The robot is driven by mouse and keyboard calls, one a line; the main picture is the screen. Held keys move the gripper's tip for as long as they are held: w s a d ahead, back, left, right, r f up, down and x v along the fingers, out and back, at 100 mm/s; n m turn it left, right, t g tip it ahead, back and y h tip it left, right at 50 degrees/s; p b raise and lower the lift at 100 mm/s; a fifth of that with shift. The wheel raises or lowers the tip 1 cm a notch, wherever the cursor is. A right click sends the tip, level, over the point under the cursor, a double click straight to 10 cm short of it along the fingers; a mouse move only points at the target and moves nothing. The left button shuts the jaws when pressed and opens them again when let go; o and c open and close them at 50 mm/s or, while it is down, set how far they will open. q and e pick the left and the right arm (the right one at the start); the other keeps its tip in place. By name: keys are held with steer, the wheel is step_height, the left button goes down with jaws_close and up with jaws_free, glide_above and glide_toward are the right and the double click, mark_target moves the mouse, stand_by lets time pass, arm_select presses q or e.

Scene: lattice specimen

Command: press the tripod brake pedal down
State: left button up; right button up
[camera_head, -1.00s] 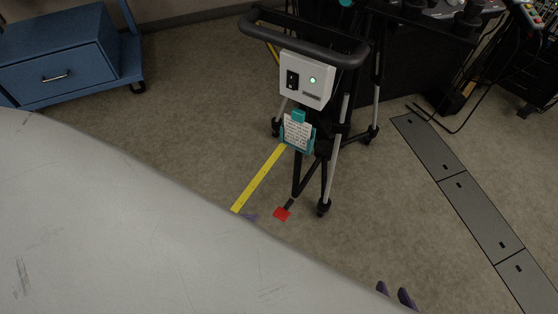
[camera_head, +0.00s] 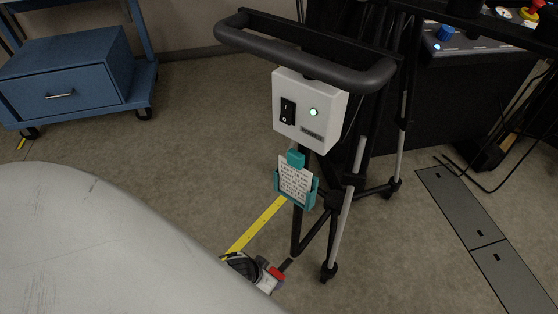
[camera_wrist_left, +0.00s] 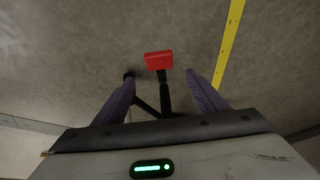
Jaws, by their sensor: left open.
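The red brake pedal (camera_head: 276,273) is low at the front of the black tripod (camera_head: 298,228), partly hidden by my left gripper in the head view. The left wrist view shows the red pedal (camera_wrist_left: 158,60) on its dark lever, just beyond and between the purple fingertips. My left gripper (camera_wrist_left: 159,77) is open, its fingers on either side of the lever. I cannot tell whether anything touches the pedal. My left wrist end (camera_head: 243,265) is close beside the pedal in the head view. My right gripper is not in view.
A white switch box (camera_head: 310,108) with a green light and a teal-held note card (camera_head: 296,183) are on the tripod, below a black handlebar (camera_head: 300,50). A yellow floor strip (camera_head: 256,226) runs beside it. A blue cabinet (camera_head: 68,80) stands at left. Grey floor plates (camera_head: 470,225) lie at right.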

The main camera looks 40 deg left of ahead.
mark_target(280, 272)
arm_select(q)
steer(key=b+x, duration=0.3)
steer(key=x, duration=0.2)
steer(key=shift+s+f, duration=0.15)
steer(key=shift+f, duration=0.1)
steer(key=b+x, duration=0.2)
steer(key=x, duration=0.1)
steer(key=shift+f, duration=0.1)
steer(key=shift+w+f+b, duration=0.25)
steer(key=shift+w+b, duration=0.05)
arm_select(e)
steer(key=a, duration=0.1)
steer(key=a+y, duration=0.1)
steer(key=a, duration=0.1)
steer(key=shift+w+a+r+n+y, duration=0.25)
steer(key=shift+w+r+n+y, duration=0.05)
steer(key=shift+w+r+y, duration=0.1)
arm_select(q)
steer(key=c, duration=1.5)
